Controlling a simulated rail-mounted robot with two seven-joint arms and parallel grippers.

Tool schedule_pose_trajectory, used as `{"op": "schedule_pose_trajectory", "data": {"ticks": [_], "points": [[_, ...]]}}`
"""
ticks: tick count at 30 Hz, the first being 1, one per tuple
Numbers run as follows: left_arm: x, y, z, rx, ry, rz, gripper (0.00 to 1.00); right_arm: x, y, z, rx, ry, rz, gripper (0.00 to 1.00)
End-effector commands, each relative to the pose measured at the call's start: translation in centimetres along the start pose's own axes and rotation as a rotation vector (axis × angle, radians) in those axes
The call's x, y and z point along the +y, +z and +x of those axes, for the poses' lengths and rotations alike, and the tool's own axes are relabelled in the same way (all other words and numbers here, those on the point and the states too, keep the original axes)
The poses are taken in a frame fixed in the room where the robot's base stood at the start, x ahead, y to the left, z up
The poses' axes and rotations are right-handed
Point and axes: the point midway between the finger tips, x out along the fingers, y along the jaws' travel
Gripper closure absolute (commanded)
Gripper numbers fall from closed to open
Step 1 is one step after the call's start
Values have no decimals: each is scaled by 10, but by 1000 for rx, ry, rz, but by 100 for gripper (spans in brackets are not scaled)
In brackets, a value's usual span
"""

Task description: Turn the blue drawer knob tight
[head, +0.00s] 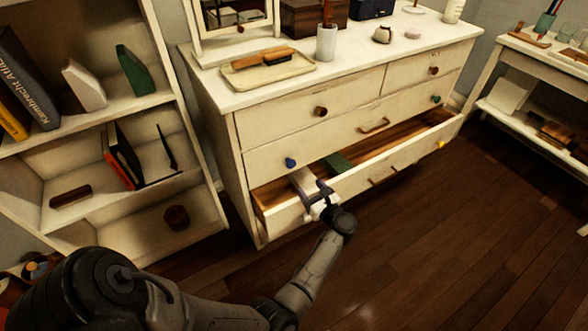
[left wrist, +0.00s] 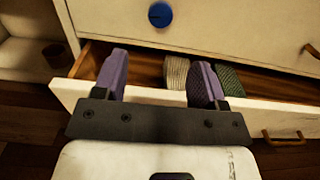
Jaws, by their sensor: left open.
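The round blue knob (head: 290,162) is on the left end of the dresser's middle drawer front (head: 340,138). In the left wrist view the blue knob (left wrist: 160,15) is at the top, with a short dark mark on its face. My left gripper (head: 313,190) is below it and apart from it, at the open bottom drawer. In the left wrist view its two purple fingers (left wrist: 158,68) are spread over that drawer's front edge with nothing clamped between them. My right gripper is not in view.
The bottom drawer (head: 405,160) is pulled out and holds a cream folded cloth (left wrist: 177,72) and a green one (head: 338,162). Other knobs are brown (head: 320,111), green (head: 436,98) and yellow (head: 441,144). A bookshelf (head: 150,105) stands left. The floor at right is clear.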

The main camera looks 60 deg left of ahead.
Motion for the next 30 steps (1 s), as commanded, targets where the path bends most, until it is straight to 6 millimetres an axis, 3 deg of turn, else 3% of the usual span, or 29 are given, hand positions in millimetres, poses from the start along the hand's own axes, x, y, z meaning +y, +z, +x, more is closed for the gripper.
{"op": "schedule_pose_trajectory", "data": {"ticks": [6, 15, 22, 30], "points": [[0, -1, 44, -3, 1, 0, 35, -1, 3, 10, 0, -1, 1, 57], [0, -1, 89, -1, 1, 1, 35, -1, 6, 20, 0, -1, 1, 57], [-1, 0, 106, 0, -1, 1, 35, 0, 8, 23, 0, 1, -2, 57], [0, 0, 110, 0, -1, 1, 35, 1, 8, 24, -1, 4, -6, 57]]}}
